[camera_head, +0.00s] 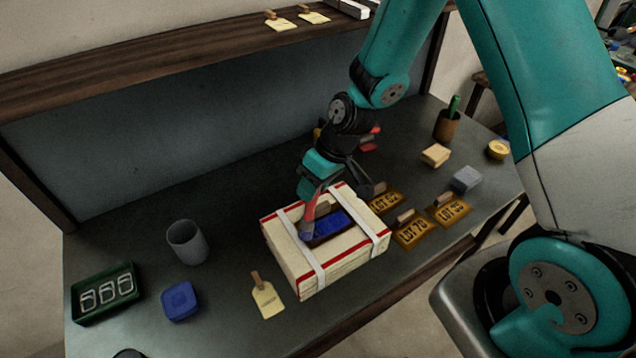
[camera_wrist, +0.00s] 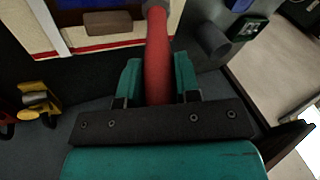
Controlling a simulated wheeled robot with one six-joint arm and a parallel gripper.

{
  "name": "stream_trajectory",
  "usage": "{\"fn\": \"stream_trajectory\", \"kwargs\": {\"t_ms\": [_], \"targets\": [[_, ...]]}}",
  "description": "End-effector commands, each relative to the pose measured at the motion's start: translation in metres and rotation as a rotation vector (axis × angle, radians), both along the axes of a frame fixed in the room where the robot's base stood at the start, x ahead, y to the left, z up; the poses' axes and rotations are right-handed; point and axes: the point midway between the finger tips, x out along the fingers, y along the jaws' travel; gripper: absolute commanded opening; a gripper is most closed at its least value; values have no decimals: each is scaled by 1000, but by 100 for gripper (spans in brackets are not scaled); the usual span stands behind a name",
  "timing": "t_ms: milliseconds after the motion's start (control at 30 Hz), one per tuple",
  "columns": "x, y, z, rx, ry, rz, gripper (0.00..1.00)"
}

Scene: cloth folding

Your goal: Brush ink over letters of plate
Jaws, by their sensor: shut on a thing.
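My gripper (camera_head: 312,186) is shut on a red-handled brush (camera_head: 308,212) above the left part of a strapped box. In the wrist view the brush's red handle (camera_wrist: 157,60) runs between the two fingers (camera_wrist: 157,85). The brush's lower end is at the left side of a plate (camera_head: 345,222) lying on top of the box (camera_head: 345,258). The plate has a brown edge, and its middle is dark blue. The arm and brush hide part of it; I cannot make out its letters. Part of the plate also shows in the wrist view (camera_wrist: 70,17).
Lettered plates lie right of the box, including one marked LOT 70 (camera_head: 412,234). A blue container (camera_head: 180,301), grey cup (camera_head: 187,243), green tray (camera_head: 104,293) and tag (camera_head: 266,297) stand or lie left. A sponge (camera_head: 436,155) and grey block (camera_head: 466,179) lie right. A shelf (camera_head: 190,62) runs behind.

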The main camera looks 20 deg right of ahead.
Motion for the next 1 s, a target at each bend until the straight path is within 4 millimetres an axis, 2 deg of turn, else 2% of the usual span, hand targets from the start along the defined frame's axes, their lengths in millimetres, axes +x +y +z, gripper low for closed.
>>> {"fn": "stream_trajectory", "kwargs": {"t_ms": [33,67,600,767,1000], "targets": [[1,0,19,0,-6,-1,7],[1,0,26,0,-6,-1,7],[0,4,71,1,-2,7,7],[0,5,79,0,-1,8,7],[0,5,79,0,-1,8,7]]}}
